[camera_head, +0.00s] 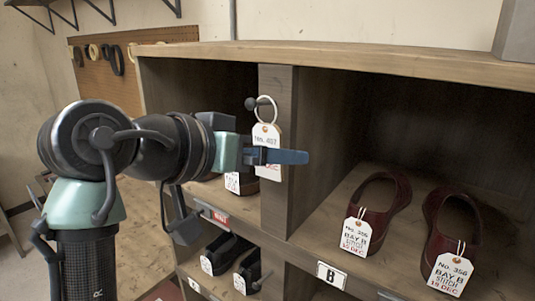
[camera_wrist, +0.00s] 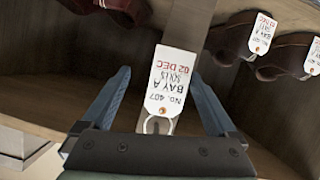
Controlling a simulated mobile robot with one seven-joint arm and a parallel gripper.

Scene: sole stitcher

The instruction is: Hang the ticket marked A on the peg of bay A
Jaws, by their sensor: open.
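The white ticket (camera_head: 266,143) reads No. 407 in the head view, and BAY A in the wrist view (camera_wrist: 171,82). It hangs from a ring (camera_head: 266,109) that appears looped over a dark peg (camera_head: 250,103) on the upright post (camera_head: 276,205) between two bays. My gripper (camera_head: 290,157) is open at the ticket's height, one blue finger across its front. In the wrist view my fingers (camera_wrist: 160,75) stand either side of the ticket, with gaps. Whether the jaws touch it is unclear. The left bay's shoes (camera_wrist: 228,38) carry a BAY A ticket.
The right bay, with a B plate (camera_head: 331,274), holds two dark red shoes (camera_head: 458,222) with BAY B tickets. Black shoes (camera_head: 226,252) stand in a lower bay. A red label (camera_head: 220,217) is on the left shelf edge. A pegboard (camera_head: 105,65) is behind left.

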